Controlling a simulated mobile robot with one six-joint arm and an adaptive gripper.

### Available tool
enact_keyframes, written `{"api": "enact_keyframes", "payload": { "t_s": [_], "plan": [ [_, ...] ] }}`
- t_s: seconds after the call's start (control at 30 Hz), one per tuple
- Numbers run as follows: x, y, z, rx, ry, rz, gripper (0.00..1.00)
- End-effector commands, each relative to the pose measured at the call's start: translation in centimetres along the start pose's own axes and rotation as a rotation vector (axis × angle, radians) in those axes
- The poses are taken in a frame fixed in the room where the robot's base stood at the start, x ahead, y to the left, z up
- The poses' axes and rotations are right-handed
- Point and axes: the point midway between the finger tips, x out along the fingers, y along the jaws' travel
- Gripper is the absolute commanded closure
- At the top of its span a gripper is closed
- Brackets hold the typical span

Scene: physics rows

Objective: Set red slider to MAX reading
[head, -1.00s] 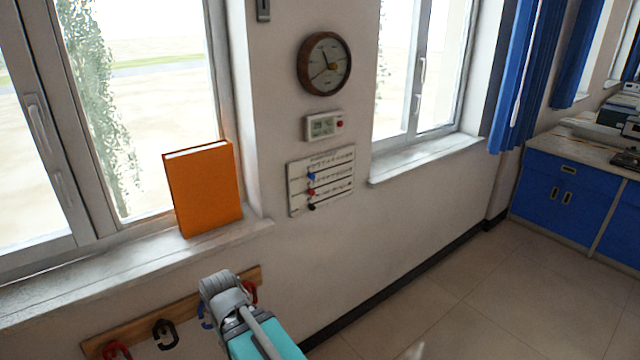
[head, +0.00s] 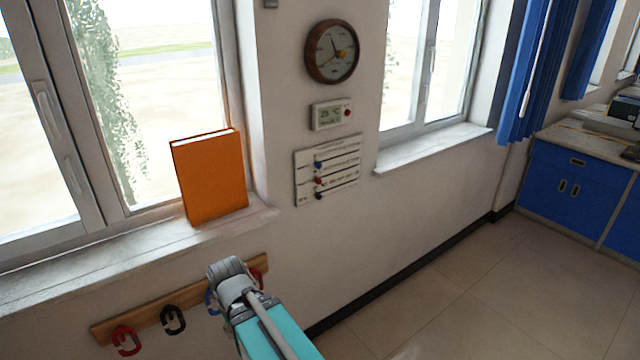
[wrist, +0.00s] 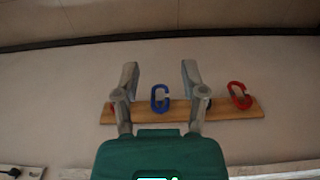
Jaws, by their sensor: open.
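The slider panel (head: 303,190) is a white board on the wall below the clock, with several horizontal slots. Its red slider knob (head: 319,181) sits near the left end of its slot, between a blue knob (head: 318,165) above and a black knob (head: 319,196) below. The panel's small lettering is unreadable. My gripper (wrist: 160,75) is open and empty in the wrist view, its fingers apart in front of the hook rack. In the head view my arm stands low and left of the panel, clear of it, with the fingertips hidden.
A wooden rack (head: 195,304) with red, black and blue C-shaped items hangs low on the wall. An orange book (head: 212,180) stands on the left windowsill (head: 110,262). A digital display (head: 331,114) and a clock (head: 332,51) are above the panel. Floor at right is open.

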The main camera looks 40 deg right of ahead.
Motion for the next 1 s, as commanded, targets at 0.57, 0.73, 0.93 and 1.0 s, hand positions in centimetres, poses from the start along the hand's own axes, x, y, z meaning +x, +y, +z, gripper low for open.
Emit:
{"api": "enact_keyframes", "payload": {
  "t_s": [0.57,0.73,0.93,1.0],
  "plan": [
    [1.0,4.5,-9.9,0.556,0.153,-0.393,0.31],
    [0.4,8.0,-13.8,0.812,0.201,-0.581,0.31],
    [-1.0,13.4,-18.0,1.109,0.241,-0.817,0.31],
    [-1.6,15.7,-19.3,1.212,0.251,-0.905,0.31]
  ]
}}
